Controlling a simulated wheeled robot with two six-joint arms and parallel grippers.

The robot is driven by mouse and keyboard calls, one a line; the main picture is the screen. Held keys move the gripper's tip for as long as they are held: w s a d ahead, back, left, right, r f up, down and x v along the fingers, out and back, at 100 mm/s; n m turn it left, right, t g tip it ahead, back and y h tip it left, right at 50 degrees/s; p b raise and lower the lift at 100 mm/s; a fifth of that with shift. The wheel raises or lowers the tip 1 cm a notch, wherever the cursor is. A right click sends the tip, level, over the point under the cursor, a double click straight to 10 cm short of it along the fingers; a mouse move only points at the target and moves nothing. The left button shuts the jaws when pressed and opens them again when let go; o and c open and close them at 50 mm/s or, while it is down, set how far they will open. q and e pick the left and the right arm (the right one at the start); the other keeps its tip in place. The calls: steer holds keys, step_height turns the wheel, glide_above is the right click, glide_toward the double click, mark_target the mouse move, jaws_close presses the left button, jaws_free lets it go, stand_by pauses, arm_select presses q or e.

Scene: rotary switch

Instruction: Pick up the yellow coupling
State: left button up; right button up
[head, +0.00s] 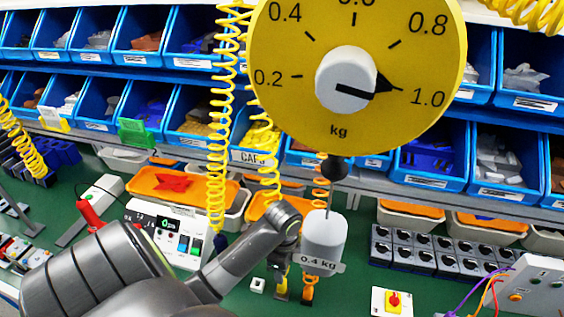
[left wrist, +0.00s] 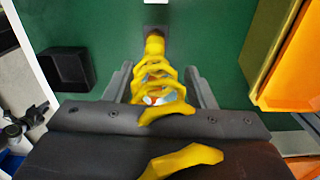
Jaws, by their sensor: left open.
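The yellow coupling (left wrist: 154,46) is at the far end of a yellow coiled hose in the left wrist view, above the green bench. A small yellow piece that looks like it shows low in the head view (head: 281,285), partly hidden by my gripper. My left gripper (left wrist: 158,70) is open, with one finger on each side of the yellow coil and coupling. The coil runs between the fingers, and I cannot tell whether they touch it. In the head view the left gripper (head: 279,268) is small and points down. My right gripper is not in view.
A large yellow dial scale (head: 345,125) hangs in front, with a white 0.4 kg weight (head: 325,238) close right of my left wrist. An orange coupling (head: 308,288) hangs beside the yellow one. Orange trays (head: 180,187) and blue bins stand behind. A black box (left wrist: 68,69) is at left.

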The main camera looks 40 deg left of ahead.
arm_select(q)
step_height(320, 180, down, 2)
steer(key=shift+s, duration=0.1)
steer(key=f, duration=0.1)
steer(key=f+p, duration=0.1)
steer(key=f, duration=0.2)
steer(key=shift+s+d, duration=0.2)
steer(key=shift+s, duration=0.1)
steer(key=shift+f, duration=0.45)
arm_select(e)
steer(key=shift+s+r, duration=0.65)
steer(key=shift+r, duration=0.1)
arm_select(q)
jaws_close()
steer(key=shift+w+a+r, duration=0.1)
steer(key=shift+w+r, duration=0.05)
steer(key=shift+r, duration=0.35)
step_height(320, 180, up, 9)
steer(key=shift+r, duration=0.1)
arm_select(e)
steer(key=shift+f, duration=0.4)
